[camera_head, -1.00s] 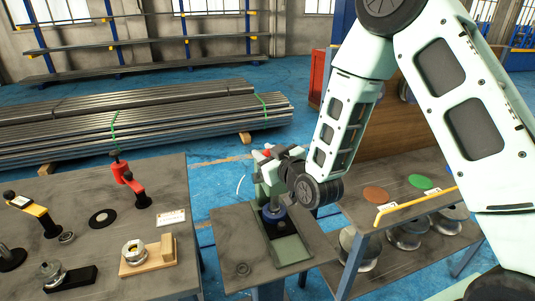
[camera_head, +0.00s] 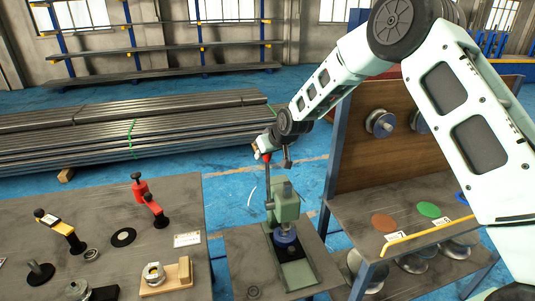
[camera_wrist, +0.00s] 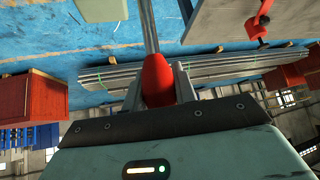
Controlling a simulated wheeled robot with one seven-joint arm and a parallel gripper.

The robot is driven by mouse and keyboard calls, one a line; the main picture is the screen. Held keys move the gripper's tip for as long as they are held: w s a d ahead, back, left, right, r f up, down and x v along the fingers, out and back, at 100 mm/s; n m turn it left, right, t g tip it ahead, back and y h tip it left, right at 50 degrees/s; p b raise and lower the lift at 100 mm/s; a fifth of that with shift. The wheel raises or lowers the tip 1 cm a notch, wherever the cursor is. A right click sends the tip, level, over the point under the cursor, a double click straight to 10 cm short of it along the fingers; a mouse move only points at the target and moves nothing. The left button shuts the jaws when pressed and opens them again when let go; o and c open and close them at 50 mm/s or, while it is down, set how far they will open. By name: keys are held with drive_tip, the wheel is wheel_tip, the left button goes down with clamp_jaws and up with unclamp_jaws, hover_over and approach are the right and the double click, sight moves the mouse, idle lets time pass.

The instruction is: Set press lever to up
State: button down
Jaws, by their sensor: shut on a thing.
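The green press (camera_head: 286,207) stands on a small grey table in the middle of the head view, with a blue part (camera_head: 285,238) under its head. Its lever (camera_head: 268,182) is a thin grey rod that stands nearly upright at the press's left side. The red lever knob (camera_wrist: 157,80) is between the fingers in the wrist view, and the rod (camera_wrist: 149,28) runs away from it. My gripper (camera_head: 263,148) is shut on this knob, above the press. The fingers partly cover the knob in the head view.
A workbench (camera_head: 110,245) at left carries red and yellow clamps and a wooden block (camera_head: 167,278). A shelf rack (camera_head: 372,208) with spools and coloured discs stands close on the right. Long metal tubes (camera_head: 80,140) lie behind. Air above the press is clear.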

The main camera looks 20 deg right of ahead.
drive_tip(key=shift+w+f+g, duration=0.1)
drive_tip(key=shift+w+g, duration=0.3)
drive_tip(key=shift+w, duration=0.35)
drive_tip(key=c, duration=1.5)
unclamp_jaws()
drive_tip(key=o, duration=0.4)
drive_tip(key=shift+w+f, duration=0.1)
drive_tip(key=shift+w, duration=0.05)
drive_tip(key=b+v, duration=0.6)
drive_tip(key=v, duration=1.1)
drive_tip(key=shift+r, duration=0.2)
